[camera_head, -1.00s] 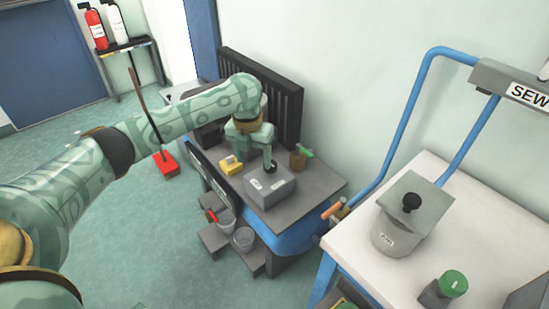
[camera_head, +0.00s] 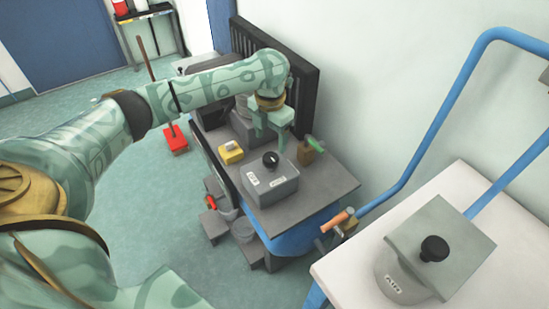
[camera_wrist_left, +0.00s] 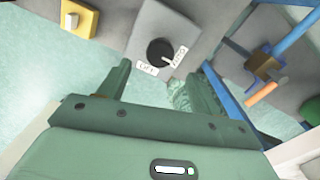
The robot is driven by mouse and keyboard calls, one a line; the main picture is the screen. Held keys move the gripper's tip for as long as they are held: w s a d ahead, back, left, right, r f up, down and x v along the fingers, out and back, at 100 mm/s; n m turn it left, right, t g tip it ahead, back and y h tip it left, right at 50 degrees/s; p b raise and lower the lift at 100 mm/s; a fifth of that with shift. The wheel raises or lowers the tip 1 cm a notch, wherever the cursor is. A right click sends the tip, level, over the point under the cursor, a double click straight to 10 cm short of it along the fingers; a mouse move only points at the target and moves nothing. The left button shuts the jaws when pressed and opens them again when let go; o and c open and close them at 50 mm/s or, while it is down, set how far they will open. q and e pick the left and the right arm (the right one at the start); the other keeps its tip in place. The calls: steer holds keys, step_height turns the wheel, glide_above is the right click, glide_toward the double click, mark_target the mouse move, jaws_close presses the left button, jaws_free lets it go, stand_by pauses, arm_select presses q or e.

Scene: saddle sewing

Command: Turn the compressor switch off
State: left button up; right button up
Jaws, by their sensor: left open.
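The compressor switch (camera_head: 272,184) is a grey box with a black knob (camera_head: 270,160) on top and two white labels. It stands on the compressor's grey top plate. In the left wrist view the knob (camera_wrist_left: 160,52) carries a pale mark on its right side, towards the right-hand label (camera_wrist_left: 180,55); the other label (camera_wrist_left: 147,69) seems to read OFF. My left gripper (camera_head: 270,143) is open and empty, just above and behind the knob, apart from it. Its two fingers (camera_wrist_left: 156,78) show below the knob in the wrist view. My right gripper is out of view.
A yellow block with a pale switch (camera_head: 231,152) sits left of the box. A black slatted panel (camera_head: 300,85) rises behind. A white table (camera_head: 345,270) with a lidded pot (camera_head: 405,275) and blue tube frame stands at right.

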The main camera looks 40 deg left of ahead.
mark_target(270, 157)
arm_select(q)
step_height(270, 157, down, 7)
steer(key=b, duration=0.3)
steer(key=shift+f, duration=0.15)
steer(key=shift+s, duration=0.1)
steer(key=c, duration=1)
